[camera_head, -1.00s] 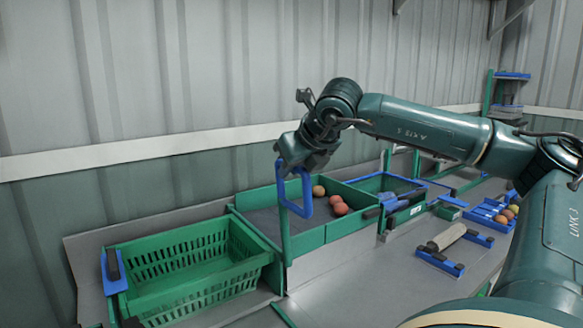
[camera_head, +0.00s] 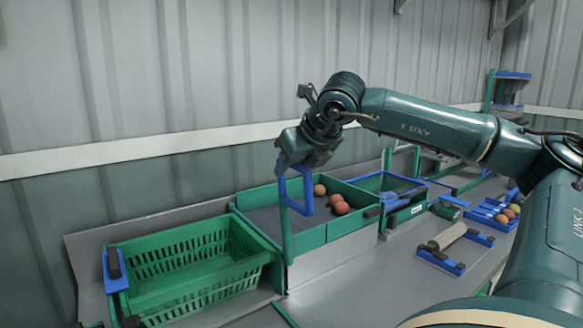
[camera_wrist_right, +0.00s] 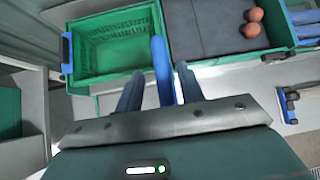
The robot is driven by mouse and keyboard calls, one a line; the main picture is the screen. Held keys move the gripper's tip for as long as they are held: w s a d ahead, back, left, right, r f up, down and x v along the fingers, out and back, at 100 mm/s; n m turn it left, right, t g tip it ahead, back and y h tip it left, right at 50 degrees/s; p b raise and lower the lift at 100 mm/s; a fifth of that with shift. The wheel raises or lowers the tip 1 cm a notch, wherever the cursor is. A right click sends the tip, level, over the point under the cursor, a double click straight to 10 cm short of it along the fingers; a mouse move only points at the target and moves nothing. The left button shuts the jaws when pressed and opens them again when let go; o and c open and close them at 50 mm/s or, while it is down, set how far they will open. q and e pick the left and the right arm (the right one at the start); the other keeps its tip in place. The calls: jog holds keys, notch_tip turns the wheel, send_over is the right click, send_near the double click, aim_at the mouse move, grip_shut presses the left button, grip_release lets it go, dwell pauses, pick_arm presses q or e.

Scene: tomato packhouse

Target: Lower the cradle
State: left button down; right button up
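My right gripper (camera_head: 290,168) points down at a blue loop handle (camera_head: 308,190) at the top of a green upright lever (camera_head: 285,225). In the right wrist view, the blue handle bar (camera_wrist_right: 161,70) lies between the two fingers of my right gripper (camera_wrist_right: 162,80), which look closed on it. To the left, a green slatted crate (camera_head: 190,290) sits tilted and empty, with a blue piece (camera_head: 115,273) on its left end. Which part is the cradle is not clear; its support under the crate is hidden. My left gripper is not in view.
A green-walled bin with a grey floor (camera_head: 258,216) holds several tomatoes (camera_head: 340,208) right of the lever. A blue-rimmed green tray (camera_head: 375,183) lies beyond it. A blue stand with a beige roll (camera_head: 447,237) is on the bench. A corrugated wall stands behind.

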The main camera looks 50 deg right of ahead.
jog(key=b+v, duration=0.2)
jog(key=v, duration=1)
jog(key=shift+s, duration=0.15)
